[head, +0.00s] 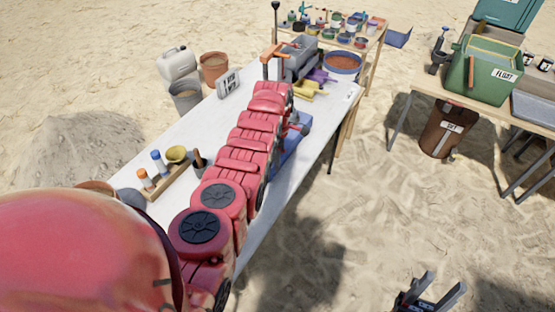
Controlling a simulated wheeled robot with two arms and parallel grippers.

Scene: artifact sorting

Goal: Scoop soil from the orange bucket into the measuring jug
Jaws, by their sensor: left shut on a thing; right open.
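My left arm, red, reaches from the lower left along the white table to its far end. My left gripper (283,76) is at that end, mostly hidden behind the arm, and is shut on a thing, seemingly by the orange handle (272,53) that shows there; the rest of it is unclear. A grey container (301,56) is just beyond it. An orange-brown bucket (213,68) stands beyond the table's left side; I cannot see soil in it. I cannot make out the measuring jug. My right gripper (430,292) is open and empty above the sand at lower right.
A grey bucket (185,96) and white jerrycan (177,64) stand left. A green bin (484,70) is on the right table.

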